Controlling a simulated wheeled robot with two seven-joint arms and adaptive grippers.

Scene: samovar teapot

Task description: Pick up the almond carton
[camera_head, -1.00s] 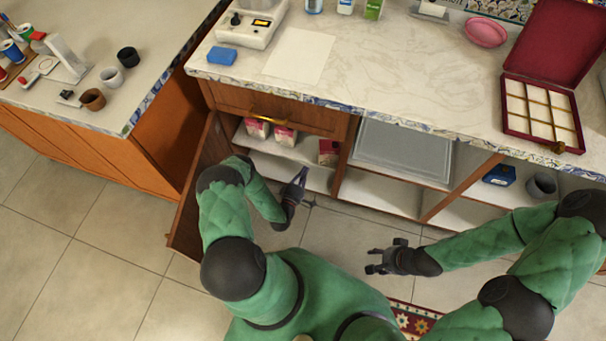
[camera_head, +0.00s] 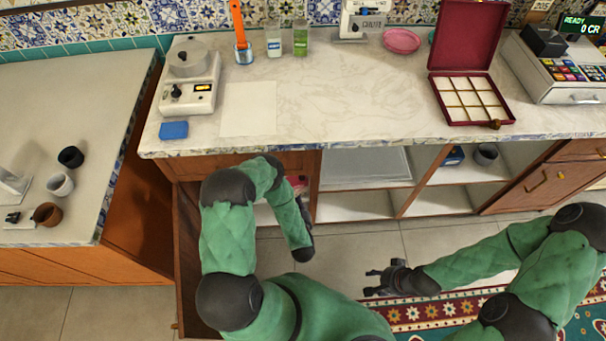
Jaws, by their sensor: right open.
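No carton can be identified as almond by its label. A small part of a red and pink carton (camera_head: 297,182) shows in the open cupboard under the counter, beside my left forearm. The rest of the cupboard's left side is hidden behind my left arm. My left gripper (camera_head: 304,218) is low in front of the cupboard, mostly hidden by its own forearm. Its jaws and any contact cannot be made out. My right gripper (camera_head: 374,281) is open and empty, over the floor in front of the shelves.
The open cupboard door (camera_head: 186,262) stands left of my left arm. A grey tray (camera_head: 365,167) lies in the middle shelf bay. On the counter stand a scale (camera_head: 190,90), a blue sponge (camera_head: 173,130), a green-labelled container (camera_head: 300,40) and a red box (camera_head: 467,35).

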